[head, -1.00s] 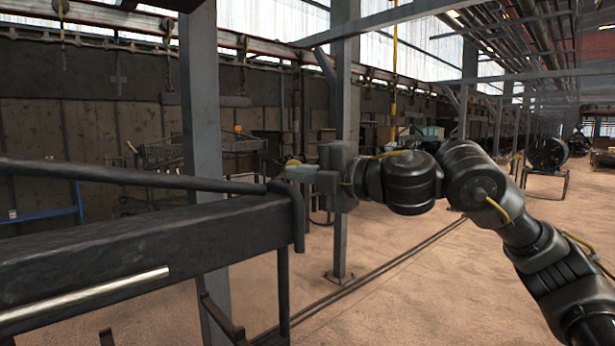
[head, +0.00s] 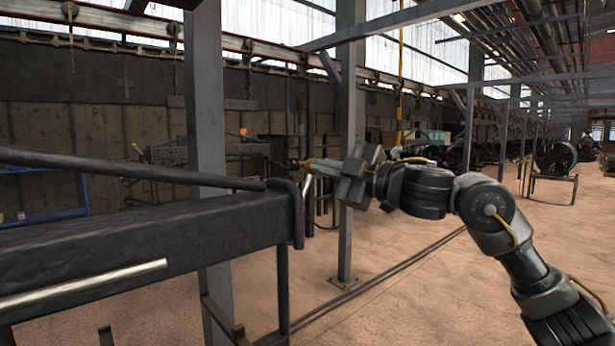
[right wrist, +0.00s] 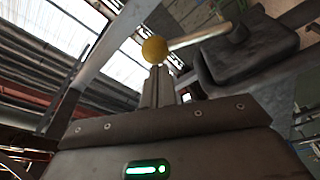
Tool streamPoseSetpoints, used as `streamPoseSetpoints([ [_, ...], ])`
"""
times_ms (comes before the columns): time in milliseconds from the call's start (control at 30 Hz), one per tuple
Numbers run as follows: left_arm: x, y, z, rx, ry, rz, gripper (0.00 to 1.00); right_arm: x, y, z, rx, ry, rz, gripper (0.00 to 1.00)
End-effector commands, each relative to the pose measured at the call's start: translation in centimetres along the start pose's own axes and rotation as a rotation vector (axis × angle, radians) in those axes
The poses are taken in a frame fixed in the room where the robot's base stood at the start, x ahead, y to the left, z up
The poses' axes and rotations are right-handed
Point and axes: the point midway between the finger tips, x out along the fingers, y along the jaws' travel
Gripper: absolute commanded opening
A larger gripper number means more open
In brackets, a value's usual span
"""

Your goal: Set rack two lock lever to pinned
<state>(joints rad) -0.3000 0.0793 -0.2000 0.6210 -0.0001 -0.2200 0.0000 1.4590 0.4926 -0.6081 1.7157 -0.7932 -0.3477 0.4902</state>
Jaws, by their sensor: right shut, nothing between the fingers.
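The lock lever is a pale rod with a yellow ball knob (right wrist: 154,50). In the right wrist view its rod (right wrist: 200,37) runs right to a dark block at the rack's end. In the head view a short pale rod (head: 307,188), apparently this lever, stands steeply beside the dark rack beam's (head: 150,238) end. My right gripper (head: 317,166) is at the upper end of that rod. Its fingers (right wrist: 158,85) are shut and empty, with the knob just past their tips; I cannot tell whether they touch it. No rack number is readable. My left gripper is out of view.
A long dark bar (head: 130,168) lies above the beam, and a pale rod (head: 85,285) runs along its front face. Grey steel posts (head: 206,130) stand behind the rack. The floor (head: 430,285) on the right is open.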

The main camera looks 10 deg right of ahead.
Motion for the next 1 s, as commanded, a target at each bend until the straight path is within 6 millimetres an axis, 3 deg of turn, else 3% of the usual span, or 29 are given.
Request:
streamPoseSetpoints([
  [400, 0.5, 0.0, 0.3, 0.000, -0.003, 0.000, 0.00, -0.5, 0.3, 1.6, 0.166, -0.002, 0.042, 0.00],
  [1000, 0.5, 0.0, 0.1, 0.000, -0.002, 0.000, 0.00, -0.6, 0.3, 1.7, 0.185, -0.002, 0.047, 0.00],
])
